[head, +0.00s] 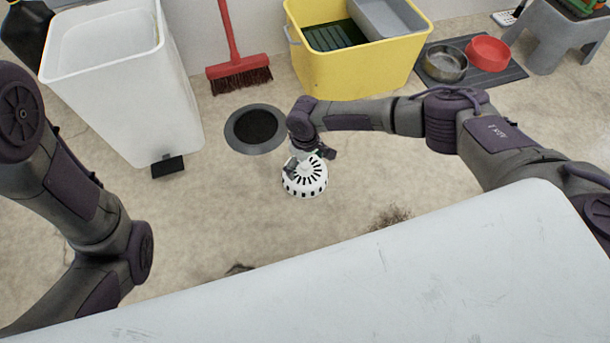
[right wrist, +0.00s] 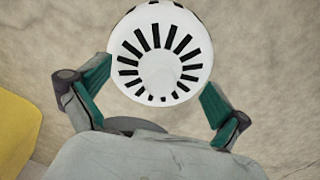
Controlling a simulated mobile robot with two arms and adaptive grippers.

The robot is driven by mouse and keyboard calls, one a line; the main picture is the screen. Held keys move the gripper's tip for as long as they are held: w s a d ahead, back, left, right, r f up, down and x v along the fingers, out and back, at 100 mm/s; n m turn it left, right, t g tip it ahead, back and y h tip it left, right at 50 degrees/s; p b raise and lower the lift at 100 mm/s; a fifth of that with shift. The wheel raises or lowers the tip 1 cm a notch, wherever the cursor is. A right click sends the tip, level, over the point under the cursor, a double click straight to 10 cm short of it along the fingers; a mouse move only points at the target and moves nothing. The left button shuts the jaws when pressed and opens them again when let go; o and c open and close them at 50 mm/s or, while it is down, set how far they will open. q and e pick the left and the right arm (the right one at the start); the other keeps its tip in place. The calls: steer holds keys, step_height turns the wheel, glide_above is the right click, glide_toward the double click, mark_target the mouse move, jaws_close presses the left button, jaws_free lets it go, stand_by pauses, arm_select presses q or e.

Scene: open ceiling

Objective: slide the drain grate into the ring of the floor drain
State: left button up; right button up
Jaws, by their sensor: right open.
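The white slotted drain grate (head: 305,182), shaped like a dome, sits on the floor. The floor drain (head: 232,132) is a grey ring around a dark opening, to the grate's upper left and apart from it. My right gripper (head: 312,160) is at the grate's far side, covering part of its top edge.
A white pedal bin (head: 150,100) stands left of the drain. A red broom (head: 238,75) and a yellow bucket (head: 335,75) are behind it. Pet bowls (head: 488,52) lie on a mat at the back right. Floor between grate and drain is clear.

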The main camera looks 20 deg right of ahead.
steer(key=shift+f, duration=0.2)
steer(key=shift+c, duration=0.3)
jaws_close()
